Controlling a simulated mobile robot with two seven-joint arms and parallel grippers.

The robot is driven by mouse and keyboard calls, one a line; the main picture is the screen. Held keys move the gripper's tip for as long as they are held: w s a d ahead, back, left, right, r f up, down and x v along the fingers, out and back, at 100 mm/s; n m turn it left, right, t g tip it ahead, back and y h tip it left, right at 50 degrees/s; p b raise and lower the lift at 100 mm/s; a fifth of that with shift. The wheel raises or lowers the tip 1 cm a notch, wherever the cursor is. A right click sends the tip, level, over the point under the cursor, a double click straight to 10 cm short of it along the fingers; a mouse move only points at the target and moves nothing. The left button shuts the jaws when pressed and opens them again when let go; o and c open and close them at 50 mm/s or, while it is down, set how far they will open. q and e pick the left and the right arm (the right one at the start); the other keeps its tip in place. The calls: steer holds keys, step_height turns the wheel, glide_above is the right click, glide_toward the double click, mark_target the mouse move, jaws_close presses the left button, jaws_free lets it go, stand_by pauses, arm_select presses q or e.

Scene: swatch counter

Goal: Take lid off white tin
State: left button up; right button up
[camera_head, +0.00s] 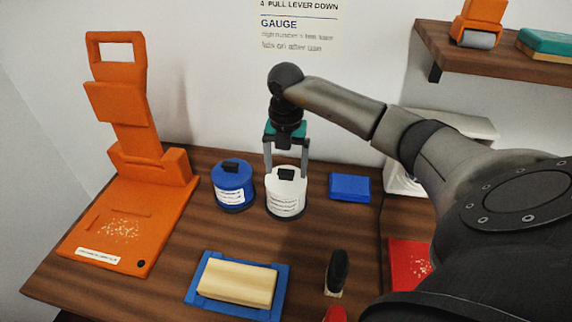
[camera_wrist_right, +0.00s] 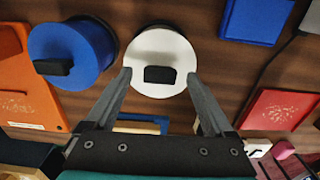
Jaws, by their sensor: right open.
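The white tin (camera_head: 285,203) stands upright on the counter, with a white lid (camera_head: 287,174) on top. The lid has a black knob, and its round top also shows in the right wrist view (camera_wrist_right: 160,48). My right gripper (camera_head: 286,174) is open above the tin. Its two grey fingers point down on either side of the lid, and nothing is held between them. In the right wrist view the fingertips (camera_wrist_right: 160,75) lie at the near left and right edges of the lid. I cannot tell whether they touch it. My left gripper is not in view.
A blue tin (camera_head: 233,188) with a black knob stands close on the left. A blue box (camera_head: 349,187) lies to the right. An orange stand (camera_head: 127,215), a cream block on a blue tray (camera_head: 274,310) and a black-handled tool (camera_head: 337,268) surround the area.

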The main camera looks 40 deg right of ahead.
steer(key=shift+f, duration=0.15)
jaws_close()
stand_by(0.6)
